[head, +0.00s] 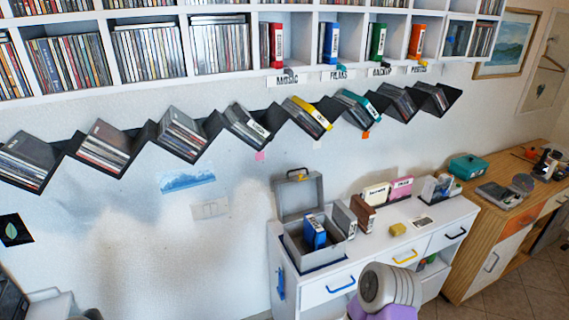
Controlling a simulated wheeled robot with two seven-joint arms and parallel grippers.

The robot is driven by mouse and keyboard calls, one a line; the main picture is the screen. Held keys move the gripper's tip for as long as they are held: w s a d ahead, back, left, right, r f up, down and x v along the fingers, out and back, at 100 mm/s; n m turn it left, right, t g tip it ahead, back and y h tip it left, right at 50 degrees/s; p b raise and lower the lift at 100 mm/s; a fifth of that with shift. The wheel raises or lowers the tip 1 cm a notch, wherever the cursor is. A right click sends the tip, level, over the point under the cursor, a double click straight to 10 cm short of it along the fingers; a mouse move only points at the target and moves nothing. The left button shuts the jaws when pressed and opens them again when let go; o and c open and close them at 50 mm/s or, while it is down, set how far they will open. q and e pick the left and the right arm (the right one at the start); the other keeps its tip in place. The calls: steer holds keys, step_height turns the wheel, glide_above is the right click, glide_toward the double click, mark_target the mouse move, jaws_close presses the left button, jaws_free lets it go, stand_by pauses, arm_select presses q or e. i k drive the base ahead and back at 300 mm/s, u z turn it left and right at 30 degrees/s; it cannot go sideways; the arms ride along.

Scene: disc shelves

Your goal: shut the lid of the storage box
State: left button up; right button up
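The storage box (297,252) is a grey box standing on the left end of the white cabinet. Its lid (299,198) is open and stands roughly upright at the back edge of the box, with a dark handle (298,176) and a small yellow part on its upper edge. A blue case (314,232) stands inside the box, its upper part showing above the rim. The lower inside of the box is hidden. Neither of my grippers can be made out in the head view.
A grey case (343,219) and a brown case (362,214) stand just right of the box. A yellow block (398,229) lies on the white cabinet top (425,237). A zigzag shelf (215,124) of discs hangs above. A wooden cabinet (500,220) stands at right.

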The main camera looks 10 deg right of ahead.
mark_target(294, 198)
steer(key=u, duration=0.2)
steer(key=i, duration=1.2)
steer(key=z, duration=0.05)
